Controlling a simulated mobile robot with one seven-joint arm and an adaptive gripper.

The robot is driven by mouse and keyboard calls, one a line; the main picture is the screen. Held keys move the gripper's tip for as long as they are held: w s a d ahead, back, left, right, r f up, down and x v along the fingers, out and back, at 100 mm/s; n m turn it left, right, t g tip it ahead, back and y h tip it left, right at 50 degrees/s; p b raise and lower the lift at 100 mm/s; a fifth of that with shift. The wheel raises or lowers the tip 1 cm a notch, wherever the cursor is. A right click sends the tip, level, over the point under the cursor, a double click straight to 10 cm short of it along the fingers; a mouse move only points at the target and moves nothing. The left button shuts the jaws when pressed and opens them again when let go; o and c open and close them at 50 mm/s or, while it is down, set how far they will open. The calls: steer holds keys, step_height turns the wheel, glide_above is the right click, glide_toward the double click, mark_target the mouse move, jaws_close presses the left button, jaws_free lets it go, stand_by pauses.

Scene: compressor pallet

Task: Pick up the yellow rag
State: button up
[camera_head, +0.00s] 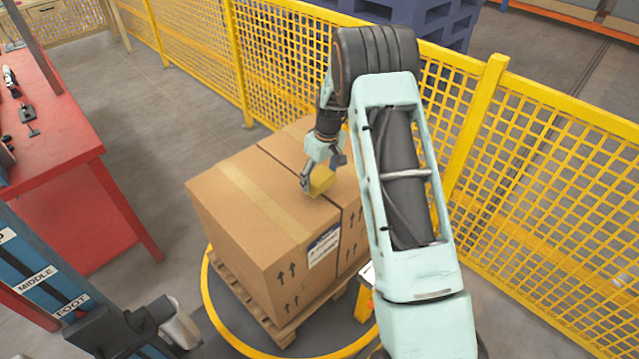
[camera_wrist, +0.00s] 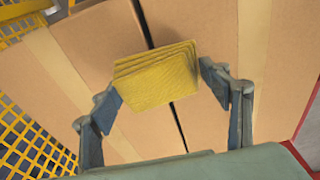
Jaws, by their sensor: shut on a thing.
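The yellow rag (camera_head: 322,181) is a small folded stack at my gripper, above the top of a large cardboard box (camera_head: 262,205). In the wrist view the rag (camera_wrist: 157,78) shows several folded layers. It sits between the two fingers of my gripper (camera_wrist: 165,88), which also shows in the head view (camera_head: 318,178). The fingers are shut on the rag's left and right sides. The box top (camera_wrist: 85,45) fills the background of the wrist view. I cannot tell whether the rag still touches the box.
The box stands on a wooden pallet (camera_head: 284,330) inside a yellow ring (camera_head: 213,312) on the floor. Yellow mesh fencing (camera_head: 540,160) runs behind and to the right. A red workbench (camera_head: 50,140) with tools stands at the left. Grey floor (camera_head: 175,130) between bench and box is clear.

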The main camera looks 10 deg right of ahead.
steer(key=s+r, duration=0.2)
steer(key=s+a+r, duration=0.1)
steer(key=s+r, duration=0.1)
steer(key=r, duration=0.1)
steer(key=shift+s+r+b, duration=0.1)
steer(key=shift+s+b, duration=0.05)
steer(key=shift+b, duration=0.2)
steer(key=s+a+r+b, duration=0.1)
steer(key=s+r, duration=0.3)
steer(key=s, duration=0.4)
steer(key=shift+s+a, duration=0.4)
steer(key=shift+a, duration=0.2)
steer(key=o, duration=0.4)
steer(key=shift+c, duration=1.3)
steer(key=s+d+r+m, duration=0.1)
steer(key=s+r+m, duration=0.1)
steer(key=r+m, duration=0.1)
steer(key=s+d+r+m+h, duration=0.1)
steer(key=d+r+m, duration=0.1)
steer(key=r, duration=0.4)
steer(key=shift+s+d+m, duration=0.25)
steer(key=shift+s+m, duration=0.15)
steer(key=shift+m, duration=0.3)
steer(key=shift+d, duration=0.1)
